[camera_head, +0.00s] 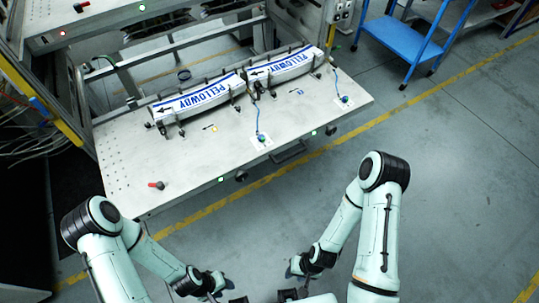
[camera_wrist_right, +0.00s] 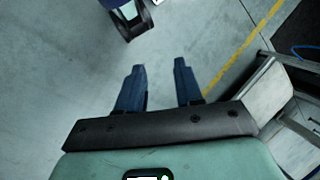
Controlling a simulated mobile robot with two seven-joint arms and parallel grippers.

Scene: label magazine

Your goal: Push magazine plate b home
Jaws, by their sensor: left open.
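Two long label magazines stand end to end on the grey table plate: the left magazine (camera_head: 199,95) and the right magazine (camera_head: 285,66). Each holds a stack of white labels with blue print and a black arrow. I cannot read which one is plate b. My left gripper (camera_head: 217,284) is open at the bottom of the head view, well in front of the table and apart from both magazines. My right gripper (camera_head: 292,270) is also low in front of the table; in the right wrist view its two dark blue fingers (camera_wrist_right: 159,75) are apart with nothing between them.
The table plate (camera_head: 310,117) carries blue knobs with cables (camera_head: 262,138) and a red-handled knob (camera_head: 157,185). A machine frame (camera_head: 170,60) rises behind. A blue cart (camera_head: 405,40) stands back right.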

